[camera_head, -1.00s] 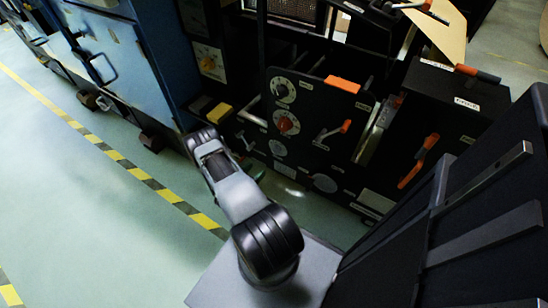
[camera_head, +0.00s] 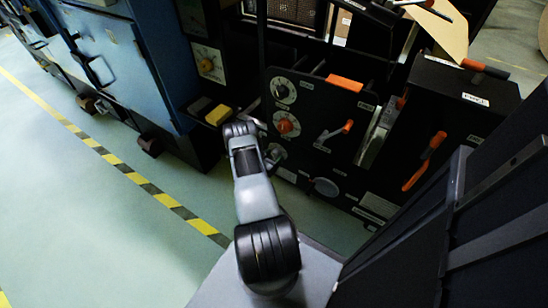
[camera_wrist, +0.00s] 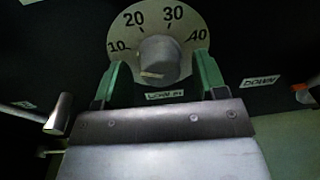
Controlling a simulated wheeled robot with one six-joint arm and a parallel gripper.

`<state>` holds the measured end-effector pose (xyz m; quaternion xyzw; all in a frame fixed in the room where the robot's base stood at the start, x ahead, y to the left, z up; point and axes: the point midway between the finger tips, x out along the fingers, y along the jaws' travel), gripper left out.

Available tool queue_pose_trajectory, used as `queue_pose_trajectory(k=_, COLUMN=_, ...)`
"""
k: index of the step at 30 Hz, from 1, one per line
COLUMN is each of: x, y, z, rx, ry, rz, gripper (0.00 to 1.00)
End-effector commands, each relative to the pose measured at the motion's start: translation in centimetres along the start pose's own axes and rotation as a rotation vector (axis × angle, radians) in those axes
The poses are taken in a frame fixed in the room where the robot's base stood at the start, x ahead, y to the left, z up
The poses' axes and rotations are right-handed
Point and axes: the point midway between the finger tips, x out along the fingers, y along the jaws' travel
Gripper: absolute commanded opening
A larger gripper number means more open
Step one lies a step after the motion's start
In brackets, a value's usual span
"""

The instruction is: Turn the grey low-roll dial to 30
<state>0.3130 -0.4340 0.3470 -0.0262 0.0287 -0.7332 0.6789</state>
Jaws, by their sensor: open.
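The grey low-roll dial (camera_wrist: 158,58) is a round grey knob on a pale scale plate (camera_wrist: 130,30) marked 10, 20, 30 and 40 in the wrist view. A pale line shows at the knob's lower left edge; which number it stands for I cannot tell. My gripper (camera_wrist: 163,70) is open, with one green finger on each side of the knob. Gaps show between the fingers and the knob, and I cannot judge the depth. In the head view, the lowest dial (camera_head: 276,153) is partly hidden by my gripper (camera_head: 270,160).
An orange-tipped lever (camera_head: 333,132) is to the right. In the wrist view, a metal rod (camera_wrist: 60,114) is close to the left finger, and a DOWN label (camera_wrist: 261,81) is at right.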

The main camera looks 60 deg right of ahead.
Motion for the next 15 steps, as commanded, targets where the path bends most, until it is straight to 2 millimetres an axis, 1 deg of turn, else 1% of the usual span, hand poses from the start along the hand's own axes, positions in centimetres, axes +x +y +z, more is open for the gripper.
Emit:
queue_pose_trajectory(k=3, x=0.32, y=0.01, z=0.02, rx=0.000, ry=-0.001, rz=0.000, gripper=0.65)
queue_pose_trajectory(k=11, x=0.36, y=0.00, z=0.04, rx=0.000, ry=-0.001, rz=0.000, gripper=0.65)
queue_pose_trajectory(k=15, x=0.34, y=-0.01, z=0.03, rx=0.000, ry=0.000, rz=0.000, gripper=0.52)
